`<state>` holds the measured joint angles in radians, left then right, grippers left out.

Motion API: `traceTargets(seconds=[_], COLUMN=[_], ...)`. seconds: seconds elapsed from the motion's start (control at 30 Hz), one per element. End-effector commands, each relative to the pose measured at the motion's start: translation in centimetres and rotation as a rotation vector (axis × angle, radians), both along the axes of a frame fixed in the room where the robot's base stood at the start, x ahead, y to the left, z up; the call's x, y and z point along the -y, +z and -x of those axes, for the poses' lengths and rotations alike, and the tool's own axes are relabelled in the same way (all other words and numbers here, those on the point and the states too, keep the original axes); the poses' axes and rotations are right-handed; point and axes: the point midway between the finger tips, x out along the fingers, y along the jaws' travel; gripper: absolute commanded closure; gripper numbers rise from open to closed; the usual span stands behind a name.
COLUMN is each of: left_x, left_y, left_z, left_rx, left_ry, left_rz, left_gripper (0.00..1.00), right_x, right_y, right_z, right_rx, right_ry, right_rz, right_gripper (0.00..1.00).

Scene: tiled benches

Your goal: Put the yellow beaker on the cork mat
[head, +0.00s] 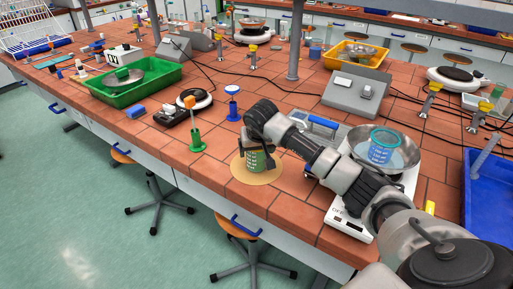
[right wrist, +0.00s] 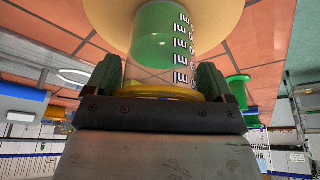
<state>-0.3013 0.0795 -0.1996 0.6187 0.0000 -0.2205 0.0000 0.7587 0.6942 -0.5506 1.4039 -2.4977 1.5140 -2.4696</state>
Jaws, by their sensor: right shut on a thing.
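The beaker (head: 257,161) has green contents, white markings and a yellow rim. It also shows in the right wrist view (right wrist: 158,45). My right gripper (head: 259,147) is shut on it near the rim, with a finger on either side in the right wrist view (right wrist: 165,85). The beaker is upright over the round cork mat (head: 262,179), within its outline. The mat also shows behind the beaker's base in the right wrist view (right wrist: 112,14). I cannot tell whether the base touches the mat. My left gripper is out of view.
A green-based stand (head: 196,142) and a blue one (head: 233,110) stand left of the mat. A green tray (head: 155,88) lies further left. The bench's front edge is close to the mat.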

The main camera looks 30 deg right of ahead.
Motion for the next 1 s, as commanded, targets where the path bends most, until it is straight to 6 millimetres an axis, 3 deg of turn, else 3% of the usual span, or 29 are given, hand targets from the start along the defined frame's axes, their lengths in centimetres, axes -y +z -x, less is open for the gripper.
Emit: traceTargets(seconds=[0.1,0.13,0.23,0.57,1.0], left_x=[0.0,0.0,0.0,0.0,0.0], left_y=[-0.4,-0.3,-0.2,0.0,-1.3], left_z=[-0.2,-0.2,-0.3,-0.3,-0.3], left_rx=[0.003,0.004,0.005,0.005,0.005], left_ry=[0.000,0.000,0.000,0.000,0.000], left_rz=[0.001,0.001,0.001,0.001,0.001], left_gripper=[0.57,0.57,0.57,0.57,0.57], right_x=[0.0,0.0,0.0,0.0,-1.3], right_y=[-0.4,-0.3,-0.3,0.5,8.5], right_z=[0.0,0.0,0.0,0.1,3.2], right_rx=[0.002,0.001,0.001,0.002,0.004], right_ry=[0.001,0.001,0.000,0.000,0.001], right_rz=[0.001,0.001,0.000,0.001,0.003], right_gripper=[0.47,0.13,0.00,0.00,0.00])
